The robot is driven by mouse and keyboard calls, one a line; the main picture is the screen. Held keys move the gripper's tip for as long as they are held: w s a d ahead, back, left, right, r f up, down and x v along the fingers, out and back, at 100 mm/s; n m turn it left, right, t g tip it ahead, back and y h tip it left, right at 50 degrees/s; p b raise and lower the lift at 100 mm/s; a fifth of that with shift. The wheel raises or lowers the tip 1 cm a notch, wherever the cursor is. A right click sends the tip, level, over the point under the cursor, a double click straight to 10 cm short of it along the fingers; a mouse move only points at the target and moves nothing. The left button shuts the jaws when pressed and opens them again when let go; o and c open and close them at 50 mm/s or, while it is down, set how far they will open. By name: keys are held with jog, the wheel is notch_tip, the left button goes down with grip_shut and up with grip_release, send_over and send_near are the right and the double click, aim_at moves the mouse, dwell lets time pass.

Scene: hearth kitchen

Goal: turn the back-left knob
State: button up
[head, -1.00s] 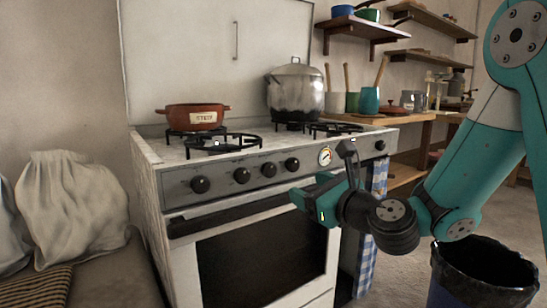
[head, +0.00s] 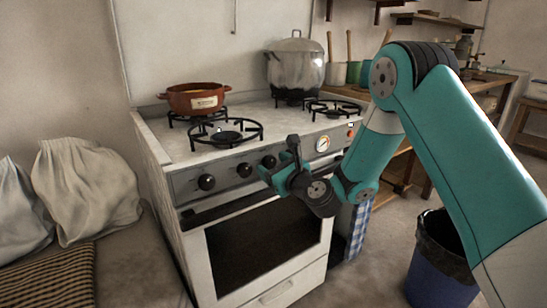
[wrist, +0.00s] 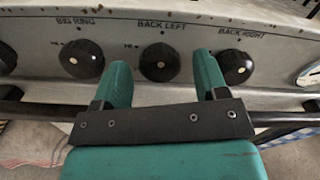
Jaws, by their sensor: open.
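The back-left knob (wrist: 159,62) is black and round with a pale dot on its face, under the printed words BACK LEFT in the wrist view. In the head view it (head: 269,161) shows partly beside my gripper (head: 277,160). In the wrist view my gripper (wrist: 163,74) is open, with one finger on each side of this knob. The fingertips appear near the panel; I cannot tell whether they touch it. The big-ring knob (wrist: 82,58) is to the left. The back-right knob (wrist: 236,67) is to the right, partly covered by the right finger.
An oven handle bar (wrist: 30,108) runs below the knobs. The stove (head: 170,140) carries a red pot (head: 195,99) and a lidded metal pot (head: 296,66). A gauge (head: 322,144) is right of the knobs. Sacks (head: 85,190) stand left; a bin (head: 440,270) stands right.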

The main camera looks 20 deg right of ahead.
jog(key=c, duration=0.9)
jog(key=shift+c, duration=0.2)
jog(key=shift+n, duration=0.4)
jog(key=n+b, duration=0.1)
jog(key=n, duration=0.2)
jog(key=shift+f, duration=0.1)
jog(key=n+b, duration=0.1)
jog(key=n, duration=0.2)
jog(key=shift+n, duration=0.3)
jog(key=n+b, duration=0.2)
jog(key=n, duration=0.4)
jog(key=shift+n, duration=0.3)
